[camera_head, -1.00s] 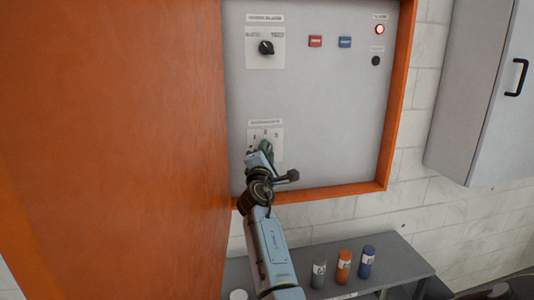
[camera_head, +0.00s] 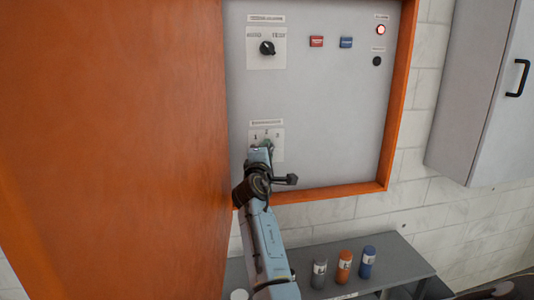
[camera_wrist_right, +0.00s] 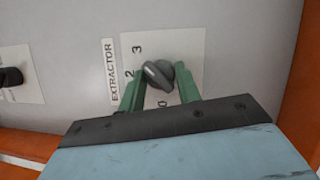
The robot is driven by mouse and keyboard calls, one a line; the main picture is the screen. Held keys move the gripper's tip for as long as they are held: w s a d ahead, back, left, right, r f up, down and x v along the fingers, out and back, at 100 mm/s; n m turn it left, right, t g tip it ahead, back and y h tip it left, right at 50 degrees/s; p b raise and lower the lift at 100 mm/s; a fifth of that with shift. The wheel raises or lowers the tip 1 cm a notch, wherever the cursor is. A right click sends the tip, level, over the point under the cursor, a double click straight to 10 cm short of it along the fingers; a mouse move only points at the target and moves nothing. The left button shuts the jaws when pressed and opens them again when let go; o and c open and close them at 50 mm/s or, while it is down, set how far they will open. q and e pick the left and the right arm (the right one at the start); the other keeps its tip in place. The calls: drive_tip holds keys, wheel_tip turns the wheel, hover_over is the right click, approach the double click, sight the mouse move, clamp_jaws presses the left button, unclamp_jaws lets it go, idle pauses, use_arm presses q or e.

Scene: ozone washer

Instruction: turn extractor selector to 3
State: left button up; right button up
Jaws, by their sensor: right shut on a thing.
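The extractor selector is a dark grey knob on a white plate (camera_head: 279,150) on the grey panel, under a small label, with 1, 2 and 3 marked. My right gripper (camera_head: 262,146) is at the plate and hides most of the knob there. In the right wrist view the knob (camera_wrist_right: 158,74) sits between the green fingertips of my right gripper (camera_wrist_right: 160,82), which is shut on it. The knob's pale line slants to the upper left, seemingly between 2 and 3. The label there reads EXTRACTOR (camera_wrist_right: 111,70). My left gripper is not in view.
Another black selector (camera_head: 267,48) sits above, with a red button (camera_head: 316,41), a blue button (camera_head: 346,42) and a lit red lamp (camera_head: 381,30). An orange door (camera_head: 110,130) stands close on the left. Three canisters, one orange (camera_head: 343,265), stand on a grey shelf below.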

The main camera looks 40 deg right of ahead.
drive_tip(key=o, duration=1)
drive_tip(key=shift+b+v, duration=0.45)
drive_tip(key=shift+v, duration=3.35)
